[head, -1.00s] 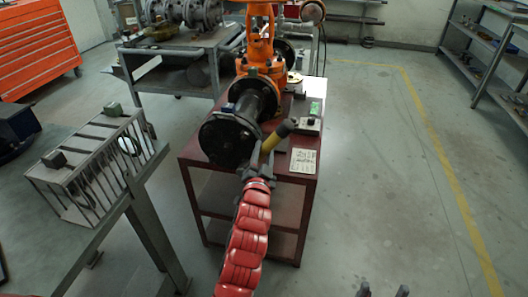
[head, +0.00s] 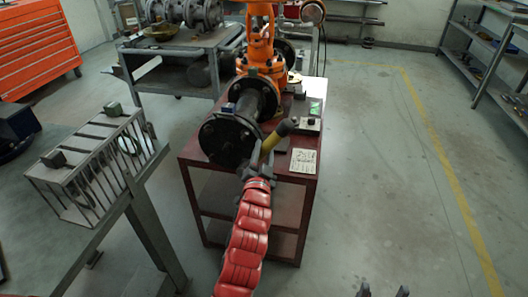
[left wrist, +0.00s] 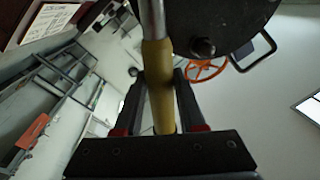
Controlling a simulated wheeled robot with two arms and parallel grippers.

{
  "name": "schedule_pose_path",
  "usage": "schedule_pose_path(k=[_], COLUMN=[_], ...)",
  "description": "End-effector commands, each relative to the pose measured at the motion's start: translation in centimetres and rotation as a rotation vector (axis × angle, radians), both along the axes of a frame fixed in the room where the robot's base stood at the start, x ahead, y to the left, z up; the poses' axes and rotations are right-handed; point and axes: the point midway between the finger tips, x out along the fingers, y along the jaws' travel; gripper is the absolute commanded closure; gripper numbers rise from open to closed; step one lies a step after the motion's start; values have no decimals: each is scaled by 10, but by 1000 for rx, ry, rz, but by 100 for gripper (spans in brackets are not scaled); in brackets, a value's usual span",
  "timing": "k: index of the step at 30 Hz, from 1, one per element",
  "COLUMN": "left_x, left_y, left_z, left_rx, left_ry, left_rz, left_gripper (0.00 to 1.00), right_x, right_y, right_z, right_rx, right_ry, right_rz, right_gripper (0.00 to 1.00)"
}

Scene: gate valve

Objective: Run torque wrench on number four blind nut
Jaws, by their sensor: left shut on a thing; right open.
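The torque wrench (head: 271,143) has a yellow grip and a dark end that points up and right in the head view. My left gripper (head: 256,166) is shut on its yellow grip, in front of the black blind flange (head: 222,140). In the left wrist view the yellow grip (left wrist: 158,90) lies between the fingers and the metal shaft runs up out of frame. A flange nut (left wrist: 203,47) shows right of the shaft, apart from it in the picture. The wrench's working end is hidden, so I cannot tell whether it touches a nut. My right gripper (head: 383,291) is open and empty at the bottom edge.
The flange belongs to an orange valve (head: 261,55) on a dark red cart (head: 250,185). A small box (head: 307,124) and a paper sheet (head: 304,161) lie on the cart's right. A grey bench with a slotted rack (head: 97,160) stands left. The floor right is clear.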

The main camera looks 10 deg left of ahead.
Motion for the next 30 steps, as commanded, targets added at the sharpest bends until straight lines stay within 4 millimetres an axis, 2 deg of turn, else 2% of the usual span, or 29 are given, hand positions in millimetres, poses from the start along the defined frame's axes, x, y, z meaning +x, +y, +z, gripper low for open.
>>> schedule_pose_path(k=[17,30], left_x=[-1,-24], left_y=[0,1], left_z=[3,4], left_rx=[0,1], left_ry=[-7,-9], left_rz=[-1,-1], left_gripper=[100,100], right_x=[0,0], right_y=[0,0], right_z=[-1,1], right_rx=[0,0], right_ry=[0,0], right_rz=[0,0], right_gripper=[31,31])
